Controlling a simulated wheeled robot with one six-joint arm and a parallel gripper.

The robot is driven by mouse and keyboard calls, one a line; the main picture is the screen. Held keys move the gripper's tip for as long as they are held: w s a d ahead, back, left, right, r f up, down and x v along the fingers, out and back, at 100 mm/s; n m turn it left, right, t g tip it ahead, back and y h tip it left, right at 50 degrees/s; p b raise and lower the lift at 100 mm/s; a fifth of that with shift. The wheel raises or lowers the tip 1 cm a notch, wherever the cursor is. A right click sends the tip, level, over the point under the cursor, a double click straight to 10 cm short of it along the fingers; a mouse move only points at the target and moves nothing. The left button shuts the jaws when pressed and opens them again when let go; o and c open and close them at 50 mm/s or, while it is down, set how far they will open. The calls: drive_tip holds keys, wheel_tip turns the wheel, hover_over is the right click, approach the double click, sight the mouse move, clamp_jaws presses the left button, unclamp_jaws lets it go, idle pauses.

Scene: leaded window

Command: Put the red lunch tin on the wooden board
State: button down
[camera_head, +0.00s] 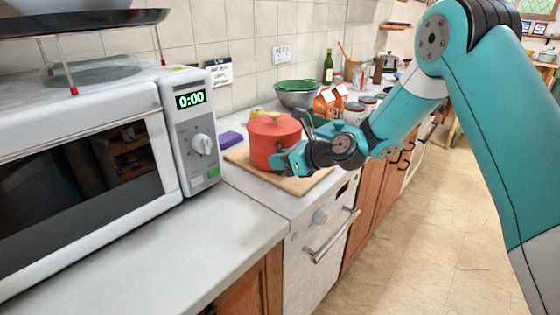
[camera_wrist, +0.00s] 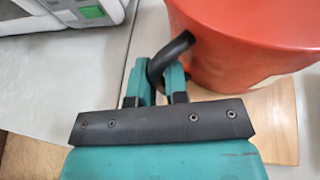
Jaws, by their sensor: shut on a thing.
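The red lunch tin (camera_head: 272,140) is round, with a red lid and a knob on top. It is upright over the wooden board (camera_head: 308,184). My gripper (camera_head: 283,162) is at the tin's near right side. In the wrist view, my gripper (camera_wrist: 160,78) is shut on the tin's dark curved handle (camera_wrist: 172,50). The red body of the tin (camera_wrist: 235,40) fills the upper right there, and part of the wooden board (camera_wrist: 287,120) shows below it. I cannot tell whether the tin's base touches the board.
A microwave (camera_head: 95,150) stands on the counter at the left. A purple block (camera_head: 230,138) lies left of the board. Behind are a grey bowl (camera_head: 296,98) with a green thing in it, orange cartons (camera_head: 324,103) and a green bottle (camera_head: 328,66). Counter (camera_head: 190,240) in front of the microwave is clear.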

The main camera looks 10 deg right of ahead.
drive_tip(key=shift+f, duration=0.1)
drive_tip(key=c, duration=1.6)
unclamp_jaws()
drive_tip(key=shift+f, duration=0.15)
drive_tip(key=o, duration=0.5)
